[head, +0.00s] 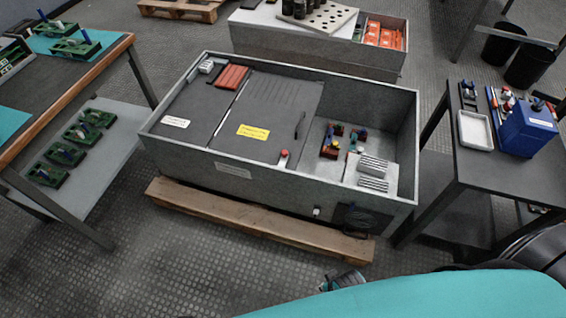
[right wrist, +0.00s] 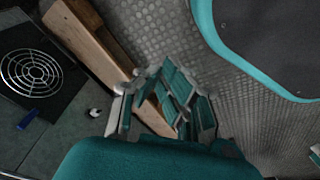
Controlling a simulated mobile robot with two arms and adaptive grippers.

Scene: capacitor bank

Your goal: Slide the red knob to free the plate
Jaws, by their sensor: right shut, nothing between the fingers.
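The red knob (head: 284,153) sits at the front edge of the dark grey plate (head: 280,98), near its right corner. The plate has a yellow label and a black handle (head: 300,125) and lies in the top of the grey cabinet (head: 200,152). My right gripper (head: 342,281) shows at the bottom of the head view, in front of the cabinet and well apart from the knob. In the right wrist view my right gripper (right wrist: 166,95) is shut and empty over the floor and wooden beam. The knob is not in that view. My left gripper is not in view.
The cabinet stands on a wooden pallet (head: 250,223); its open right bay holds coloured parts and ribbed blocks (head: 373,167). A round fan grille (right wrist: 30,72) is on its front. Tables stand left (head: 60,105) and right (head: 480,168). The floor in front is clear.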

